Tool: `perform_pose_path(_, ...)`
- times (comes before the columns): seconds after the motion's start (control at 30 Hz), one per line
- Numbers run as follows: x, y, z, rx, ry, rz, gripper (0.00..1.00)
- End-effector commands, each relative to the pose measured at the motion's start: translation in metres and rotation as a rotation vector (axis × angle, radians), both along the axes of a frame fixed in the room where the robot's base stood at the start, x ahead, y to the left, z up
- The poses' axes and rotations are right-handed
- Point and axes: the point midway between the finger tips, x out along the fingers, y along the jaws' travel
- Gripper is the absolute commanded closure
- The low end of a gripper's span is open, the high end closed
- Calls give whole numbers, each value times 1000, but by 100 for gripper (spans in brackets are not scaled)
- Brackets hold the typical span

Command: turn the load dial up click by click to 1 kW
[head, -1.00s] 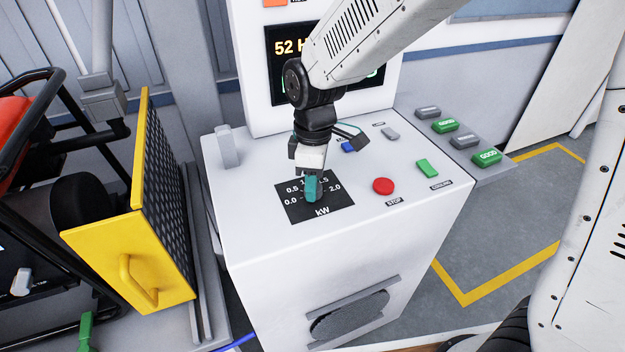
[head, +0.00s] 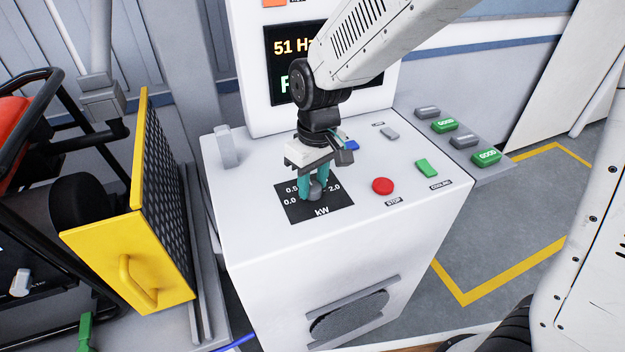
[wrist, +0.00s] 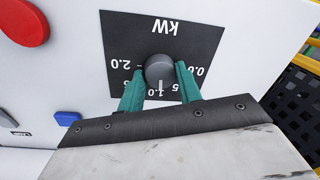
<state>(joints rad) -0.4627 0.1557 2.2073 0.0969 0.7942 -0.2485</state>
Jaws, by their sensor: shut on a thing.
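The load dial (head: 316,190) is a grey round knob on a black kW scale plate (head: 332,207) marked 0.0 to 2.0. In the wrist view the knob (wrist: 160,67) has a white line pointing toward the scale's 1.0 mark. My gripper (head: 315,186) points down over the dial, its two teal fingers shut on the knob from both sides. The wrist view shows my gripper (wrist: 161,78) with one finger on each side of it. The display (head: 290,62) reads 51 Hz; my arm hides part of it.
A red stop button (head: 383,186) and a green rocker (head: 427,168) sit right of the dial. A blue button (head: 351,146) lies behind my gripper. A grey lever (head: 225,147) stands at the left. A yellow framed mesh panel (head: 138,260) stands left of the console.

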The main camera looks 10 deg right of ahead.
Motion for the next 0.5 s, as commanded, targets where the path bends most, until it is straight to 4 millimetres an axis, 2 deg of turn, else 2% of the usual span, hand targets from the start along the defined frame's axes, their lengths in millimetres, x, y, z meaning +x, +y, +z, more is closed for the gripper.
perform_pose_path(0.5, 0, 0, 0, 1, -1, -102, 88)
